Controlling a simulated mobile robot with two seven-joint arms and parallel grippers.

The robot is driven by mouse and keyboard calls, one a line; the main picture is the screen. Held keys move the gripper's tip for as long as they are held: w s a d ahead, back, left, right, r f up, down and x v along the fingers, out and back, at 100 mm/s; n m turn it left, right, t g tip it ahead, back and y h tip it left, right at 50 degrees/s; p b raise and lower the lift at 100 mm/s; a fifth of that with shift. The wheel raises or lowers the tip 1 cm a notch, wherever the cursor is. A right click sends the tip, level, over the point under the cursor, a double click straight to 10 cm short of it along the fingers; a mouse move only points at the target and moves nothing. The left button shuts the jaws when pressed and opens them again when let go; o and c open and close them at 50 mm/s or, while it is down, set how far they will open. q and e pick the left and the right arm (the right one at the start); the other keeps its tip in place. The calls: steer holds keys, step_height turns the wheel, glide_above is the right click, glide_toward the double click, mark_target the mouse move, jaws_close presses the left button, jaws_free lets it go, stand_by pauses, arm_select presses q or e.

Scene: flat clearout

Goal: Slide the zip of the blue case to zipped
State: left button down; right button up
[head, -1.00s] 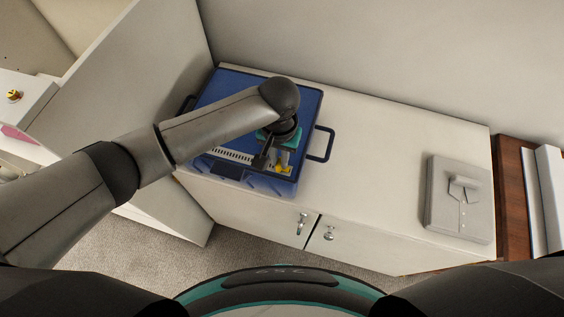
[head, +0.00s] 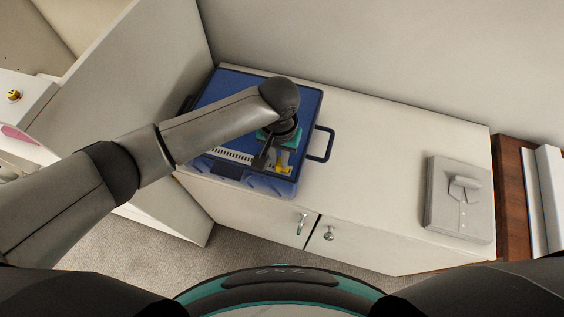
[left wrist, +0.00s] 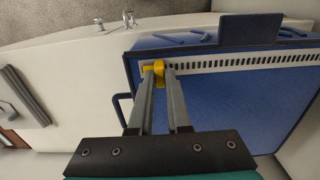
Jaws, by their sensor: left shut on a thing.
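The blue case (head: 228,88) lies flat on the white cabinet top, partly hidden by my left arm. Its pale zip track with dark teeth (head: 232,155) runs along the front side; it also shows in the left wrist view (left wrist: 250,61). The yellow zip slider (head: 285,169) is at the right end of the track in the head view, and at the left end in the left wrist view (left wrist: 154,69). My left gripper (left wrist: 162,76) is shut on the yellow slider, its fingers on either side of it. My right gripper is not in view.
A grey folded shirt (head: 458,198) lies on the right of the cabinet top (head: 375,160), with clear surface between it and the case. The case's dark handle (head: 322,145) sticks out to the right. A grey panel (head: 150,80) stands left of the case, and a wall is behind.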

arm_select(q)
steer(key=shift+a, duration=0.15)
steer(key=shift+w+a+p, duration=0.35)
steer(key=shift+a+p, duration=0.2)
steer(key=shift+a, duration=0.35)
steer(key=shift+w+a+p, duration=0.3)
steer(key=shift+a+p, duration=0.2)
steer(key=shift+a, duration=0.5)
steer(key=shift+w+a+p, duration=0.25)
steer(key=shift+a+p, duration=0.2)
steer(key=shift+a, duration=0.35)
steer(key=shift+w+a+p, duration=0.2)
steer(key=shift+a, duration=0.3)
steer(key=shift+w+a+p, duration=0.15)
steer(key=shift+a, duration=0.35)
steer(key=shift+w+a+p, duration=0.15)
steer(key=shift+a+p, duration=0.05)
steer(key=shift+a, duration=0.3)
steer(key=shift+w+a+p, duration=0.15)
steer(key=shift+a, duration=0.35)
steer(key=shift+w+a, duration=0.3)
steer(key=shift+a, duration=0.6)
